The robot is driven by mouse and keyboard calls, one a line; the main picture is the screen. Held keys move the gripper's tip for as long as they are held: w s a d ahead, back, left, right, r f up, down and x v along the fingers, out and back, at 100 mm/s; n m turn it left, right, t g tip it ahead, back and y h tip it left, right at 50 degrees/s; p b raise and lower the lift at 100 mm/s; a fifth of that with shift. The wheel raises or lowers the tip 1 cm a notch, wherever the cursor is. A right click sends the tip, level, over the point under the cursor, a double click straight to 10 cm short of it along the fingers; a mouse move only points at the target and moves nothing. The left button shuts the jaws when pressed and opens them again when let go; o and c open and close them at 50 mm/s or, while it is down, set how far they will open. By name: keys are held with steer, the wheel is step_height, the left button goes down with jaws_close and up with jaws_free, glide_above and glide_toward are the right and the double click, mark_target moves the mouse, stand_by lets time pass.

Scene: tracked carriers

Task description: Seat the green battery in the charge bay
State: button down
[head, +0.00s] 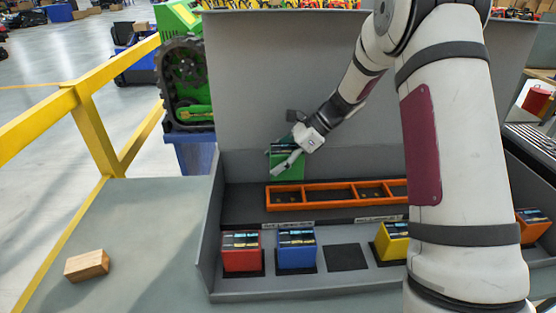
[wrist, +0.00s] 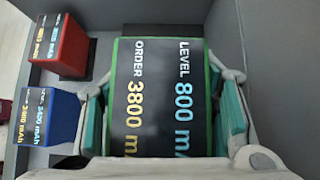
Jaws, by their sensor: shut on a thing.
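The green battery (head: 288,172) is held up at the back left of the grey station, above and behind the left end of the orange frame (head: 268,198). In the wrist view the green battery (wrist: 163,140) fills the middle, its dark top printed "LEVEL 800" and "ORDER 3800". My gripper (head: 287,160) is shut on it, with a teal-padded finger on each side. The orange frame is divided into several compartments with dark floors. In the front row, a dark square pad (head: 346,257) is bare. The labels are too small to read, so I cannot tell which place is the charge bay.
A red battery (head: 241,252), a blue battery (head: 296,250) and a yellow battery (head: 393,240) stand in the front row. An orange battery (head: 531,226) is at the far right. A tall grey panel (head: 280,60) stands behind. A wooden block (head: 87,265) lies on the left.

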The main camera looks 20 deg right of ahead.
mark_target(278, 176)
stand_by(0.4)
steer(key=shift+f+b, duration=1.2)
steer(key=shift+f, duration=1.65)
steer(key=shift+f+b, duration=0.6)
steer(key=shift+f, duration=0.95)
steer(key=c, duration=0.5)
jaws_free()
steer(key=shift+s+f, duration=0.1)
steer(key=v, duration=1.2)
